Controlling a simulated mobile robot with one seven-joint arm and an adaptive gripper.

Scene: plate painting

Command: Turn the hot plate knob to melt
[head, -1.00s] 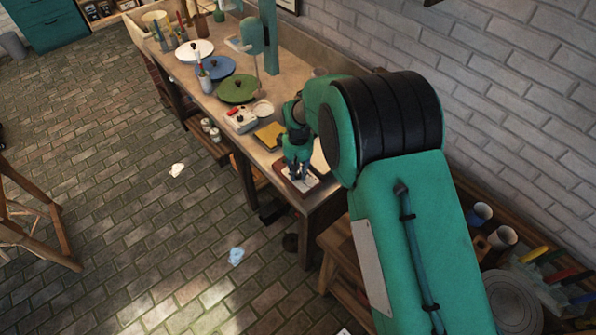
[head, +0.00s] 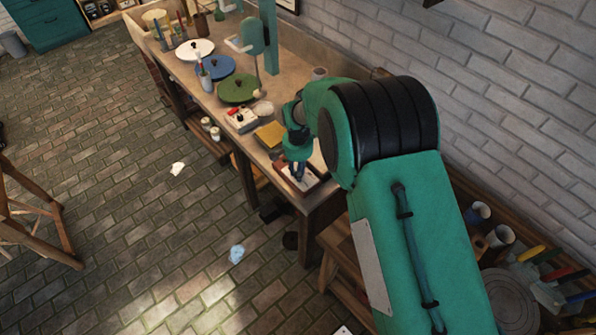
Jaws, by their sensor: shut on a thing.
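A flat, dark-red-edged device with a pale top (head: 311,185), which I take to be the hot plate, lies at the near end of the long workbench. My gripper (head: 297,177) points down over it, with its fingers low at its surface. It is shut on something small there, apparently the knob. The knob itself is hidden by the fingers and too small to make out, so its setting cannot be read.
A yellow block (head: 270,134) and a white box with red and dark parts (head: 241,119) lie farther along the bench. Green (head: 236,90), blue (head: 217,68) and white (head: 188,50) discs stand beyond. A brick wall (head: 480,100) runs along the right.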

